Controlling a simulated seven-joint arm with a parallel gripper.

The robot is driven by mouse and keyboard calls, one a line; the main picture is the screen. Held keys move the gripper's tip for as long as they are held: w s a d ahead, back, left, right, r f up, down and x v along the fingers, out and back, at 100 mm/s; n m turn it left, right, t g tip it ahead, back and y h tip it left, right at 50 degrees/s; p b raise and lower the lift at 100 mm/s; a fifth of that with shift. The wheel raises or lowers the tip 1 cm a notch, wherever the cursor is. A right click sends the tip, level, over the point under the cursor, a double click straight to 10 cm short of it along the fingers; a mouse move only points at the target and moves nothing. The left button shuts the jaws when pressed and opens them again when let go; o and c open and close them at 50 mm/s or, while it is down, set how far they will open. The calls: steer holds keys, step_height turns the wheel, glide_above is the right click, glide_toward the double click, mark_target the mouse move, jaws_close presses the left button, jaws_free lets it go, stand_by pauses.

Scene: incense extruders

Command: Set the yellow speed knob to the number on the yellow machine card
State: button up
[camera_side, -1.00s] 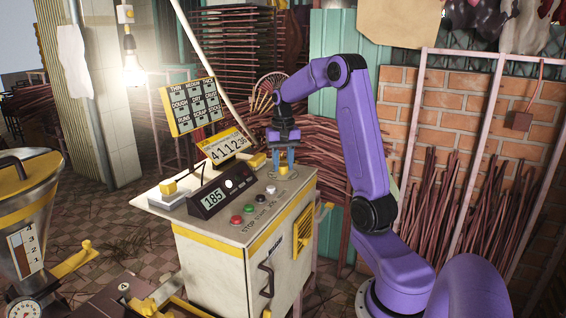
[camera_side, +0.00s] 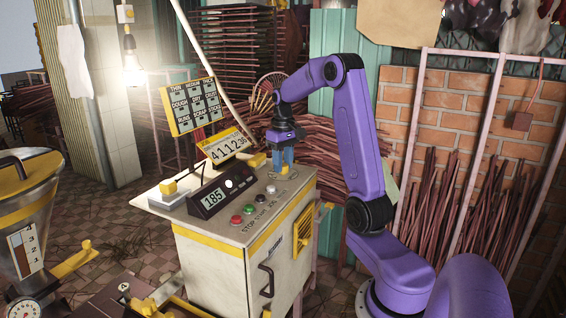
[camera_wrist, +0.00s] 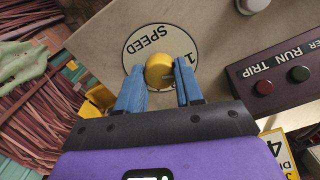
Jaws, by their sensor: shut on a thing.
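The yellow speed knob (camera_wrist: 159,70) sits on a round white dial plate (camera_wrist: 143,50) marked SPEED. My gripper (camera_wrist: 161,74) is shut on the knob, with one blue finger at each side. In the side view, my gripper (camera_side: 283,166) points down at the far right part of the machine top. A "1" shows on the dial plate; its other numbers are hidden. A yellow-framed board (camera_side: 193,105) bears rows of small labels. I cannot tell which is the machine card, nor the knob's setting.
A dark display box (camera_side: 222,192) reads 185. Several round buttons (camera_side: 249,209), red, green, white and dark, lie along the machine's top. A metal hopper (camera_side: 33,215) stands at the left. Bundles of incense sticks fill the background.

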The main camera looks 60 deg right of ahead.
steer(key=shift+n, duration=0.5)
steer(key=o, duration=1)
steer(key=shift+o, duration=0.2)
step_height(320, 180, up, 18)
steer(key=shift+f, duration=0.25)
